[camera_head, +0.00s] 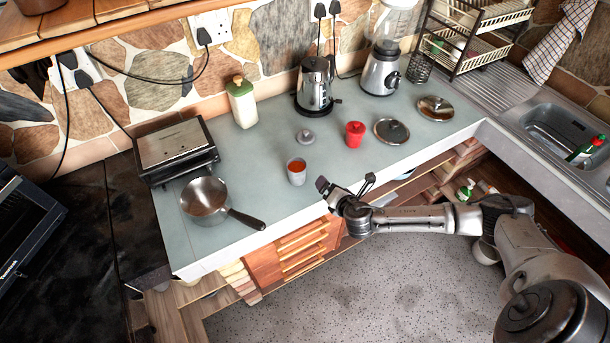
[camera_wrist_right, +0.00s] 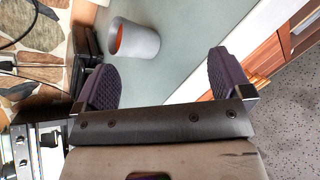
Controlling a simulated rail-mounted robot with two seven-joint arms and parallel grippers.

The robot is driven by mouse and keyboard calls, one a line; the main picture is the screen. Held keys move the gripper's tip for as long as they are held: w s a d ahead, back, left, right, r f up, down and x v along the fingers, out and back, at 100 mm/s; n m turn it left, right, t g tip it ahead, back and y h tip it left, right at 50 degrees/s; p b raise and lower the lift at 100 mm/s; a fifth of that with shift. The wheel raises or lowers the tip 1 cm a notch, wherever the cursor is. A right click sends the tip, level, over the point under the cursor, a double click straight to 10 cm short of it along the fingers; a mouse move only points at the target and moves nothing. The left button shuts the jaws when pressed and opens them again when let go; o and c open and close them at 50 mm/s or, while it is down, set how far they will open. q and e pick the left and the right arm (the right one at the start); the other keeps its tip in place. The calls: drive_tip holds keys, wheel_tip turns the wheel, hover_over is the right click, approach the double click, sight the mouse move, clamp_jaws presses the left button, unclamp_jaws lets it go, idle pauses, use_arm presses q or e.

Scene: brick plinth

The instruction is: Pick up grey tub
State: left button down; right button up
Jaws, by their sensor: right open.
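The grey tub (camera_head: 296,176) stands upright on the counter, with something orange-red visible inside its open top. In the right wrist view the tub (camera_wrist_right: 143,44) lies beyond the fingertips, between their lines and nearer the left finger, with a gap to both. My right gripper (camera_head: 346,187) is at the counter's front edge, to the right of the tub in the head view. It is open and empty, and its two dark ridged pads (camera_wrist_right: 163,80) show wide apart in the wrist view. My left gripper is not in either view.
A grey lid (camera_head: 305,136), a red canister (camera_head: 355,134) and a pan lid (camera_head: 391,131) lie behind and right. A kettle (camera_head: 315,86) stands farther back. The counter (camera_head: 262,193) around the tub is clear.

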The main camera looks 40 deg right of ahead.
sight(302, 177)
drive_tip(key=w+f+n+y, duration=0.1)
drive_tip(key=w+n, duration=0.1)
drive_tip(key=n, duration=0.2)
drive_tip(key=w+a+f+n+t+y, duration=0.1)
drive_tip(key=w+n, duration=0.2)
drive_tip(key=w+a+f+n+y, duration=0.1)
drive_tip(key=w+n, duration=0.2)
drive_tip(key=n, duration=0.1)
drive_tip(key=shift+w+f+n+t+y, duration=0.2)
drive_tip(key=shift+n+t+y, duration=0.1)
drive_tip(key=shift+x, duration=3)
drive_tip(key=shift+a, duration=0.15)
drive_tip(key=shift+r, duration=0.1)
drive_tip(key=c, duration=1.1)
drive_tip(key=shift+r, duration=0.15)
